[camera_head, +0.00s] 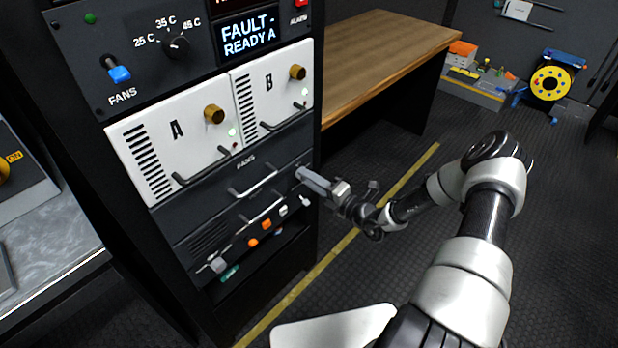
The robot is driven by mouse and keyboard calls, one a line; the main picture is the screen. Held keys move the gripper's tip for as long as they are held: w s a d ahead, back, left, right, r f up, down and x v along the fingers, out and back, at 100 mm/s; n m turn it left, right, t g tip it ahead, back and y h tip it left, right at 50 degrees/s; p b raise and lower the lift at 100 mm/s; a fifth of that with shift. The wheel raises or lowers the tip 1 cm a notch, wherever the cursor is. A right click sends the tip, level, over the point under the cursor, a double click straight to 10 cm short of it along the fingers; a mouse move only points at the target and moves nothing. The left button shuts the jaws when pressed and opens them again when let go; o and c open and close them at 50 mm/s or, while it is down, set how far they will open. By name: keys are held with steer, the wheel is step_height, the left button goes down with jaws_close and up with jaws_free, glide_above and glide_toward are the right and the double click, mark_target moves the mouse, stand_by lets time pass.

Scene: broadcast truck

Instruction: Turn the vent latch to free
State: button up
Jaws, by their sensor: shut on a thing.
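Below the panel is a row of small orange and pale knobs (253,242) beside a slotted grille (205,242).
Above are white modules A (176,131) and B (268,83) with bar handles. A blue fan switch (119,73) is at upper left.

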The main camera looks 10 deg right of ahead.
steer(key=m, duration=0.4)
steer(key=shift+m, duration=0.3)
stand_by(0.5)
steer(key=o, duration=1.1)
steer(key=shift+c, duration=0.2)
steer(key=p+v, duration=0.1)
steer(key=v, duration=1.6)
steer(key=shift+d+p, duration=0.3)
steer(key=shift+r, duration=0.15)
